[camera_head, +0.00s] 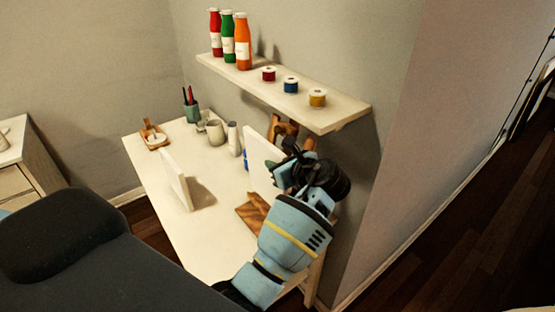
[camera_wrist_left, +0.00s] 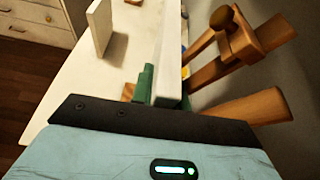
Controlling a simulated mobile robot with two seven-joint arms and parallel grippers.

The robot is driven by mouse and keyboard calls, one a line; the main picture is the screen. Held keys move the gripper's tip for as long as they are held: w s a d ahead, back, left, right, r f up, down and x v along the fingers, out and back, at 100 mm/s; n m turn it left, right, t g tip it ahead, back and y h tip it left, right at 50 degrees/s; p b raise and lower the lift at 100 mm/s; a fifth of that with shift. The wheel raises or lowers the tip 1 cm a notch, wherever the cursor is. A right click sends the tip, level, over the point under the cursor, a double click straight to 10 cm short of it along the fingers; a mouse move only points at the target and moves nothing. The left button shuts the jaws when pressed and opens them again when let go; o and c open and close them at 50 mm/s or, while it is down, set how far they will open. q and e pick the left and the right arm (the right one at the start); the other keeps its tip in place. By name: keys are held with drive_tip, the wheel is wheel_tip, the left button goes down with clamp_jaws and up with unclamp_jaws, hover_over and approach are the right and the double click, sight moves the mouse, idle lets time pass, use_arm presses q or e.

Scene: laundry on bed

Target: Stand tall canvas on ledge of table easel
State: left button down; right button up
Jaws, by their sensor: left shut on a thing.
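The tall white canvas (camera_head: 257,158) is upright in my left gripper (camera_head: 277,172), in front of the wooden table easel (camera_head: 285,128) on the white table. In the left wrist view the canvas (camera_wrist_left: 169,45) shows nearly edge-on, with a green finger (camera_wrist_left: 146,84) against its left face. The easel (camera_wrist_left: 243,45) is just to its right there, with a wooden leg (camera_wrist_left: 240,110) pointing toward the camera. The canvas's lower edge and the easel's ledge are hidden, so I cannot tell whether they touch. My right gripper is out of view.
A smaller white canvas (camera_head: 175,180) stands on the table (camera_head: 219,187). A brown wooden board (camera_head: 251,213) lies at the near right. Cups (camera_head: 216,132) and a pen holder (camera_head: 192,111) are at the back. A shelf (camera_head: 337,118) with bottles and spools overhangs the easel.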

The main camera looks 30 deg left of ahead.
use_arm(q)
drive_tip(key=shift+s+a+f, duration=0.1)
drive_tip(key=shift+s+f, duration=0.1)
drive_tip(key=shift+f, duration=0.55)
drive_tip(key=shift+s+a+f, duration=0.1)
drive_tip(key=shift+s+f, duration=0.05)
drive_tip(key=shift+f, duration=0.55)
drive_tip(key=c, duration=1.3)
unclamp_jaws()
drive_tip(key=shift+d, duration=0.1)
